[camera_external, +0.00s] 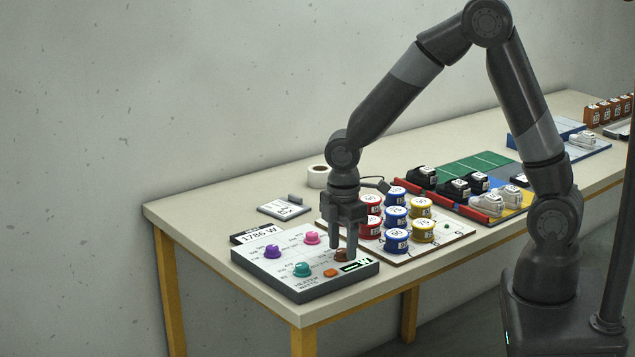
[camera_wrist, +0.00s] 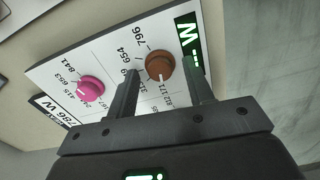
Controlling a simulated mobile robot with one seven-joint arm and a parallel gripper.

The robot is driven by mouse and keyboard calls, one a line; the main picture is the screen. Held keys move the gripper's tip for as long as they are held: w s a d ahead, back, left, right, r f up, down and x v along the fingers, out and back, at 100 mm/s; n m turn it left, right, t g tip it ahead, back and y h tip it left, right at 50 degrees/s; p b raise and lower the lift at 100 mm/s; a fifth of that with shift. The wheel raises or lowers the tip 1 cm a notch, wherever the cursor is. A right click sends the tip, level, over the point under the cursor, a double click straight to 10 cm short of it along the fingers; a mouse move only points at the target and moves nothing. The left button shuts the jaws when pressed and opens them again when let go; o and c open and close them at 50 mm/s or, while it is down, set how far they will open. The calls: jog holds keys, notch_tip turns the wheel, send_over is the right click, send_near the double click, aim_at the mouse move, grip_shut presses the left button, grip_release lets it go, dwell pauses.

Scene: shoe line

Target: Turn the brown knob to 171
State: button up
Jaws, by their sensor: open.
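The brown knob (camera_external: 343,254) sits at the right side of the heater panel (camera_external: 300,287), near a small green-lit display. In the wrist view the brown knob (camera_wrist: 159,66) shows between and beyond the two fingers, with printed numbers around it, among them 796, 654 and 171. A pale pointer mark on the knob faces toward the 171 label side. My gripper (camera_external: 345,250) points down over the knob; its fingers (camera_wrist: 163,92) are apart, one on each side of the knob. I cannot tell whether they touch it.
Several labelled tins (camera_external: 396,240) stand close at the right. A tape roll (camera_external: 318,176) is behind. Free table lies at the left.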

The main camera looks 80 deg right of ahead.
aim_at(343, 250)
notch_tip(343, 250, up, 11)
dwell(0.4)
jog(key=shift+f, duration=0.1)
jog(key=s+a+r+m+t, duration=0.2)
jog(key=s+r, duration=0.4)
jog(key=s, duration=0.4)
jog(key=s+a+r+m+t, duration=0.3)
jog(key=s+r+m, duration=0.3)
jog(key=s, duration=0.5)
jog(key=shift+a+t, duration=0.3)
jog(key=shift+a, duration=0.15)
jog(key=shift+w+r, duration=0.1)
dwell(1.9)
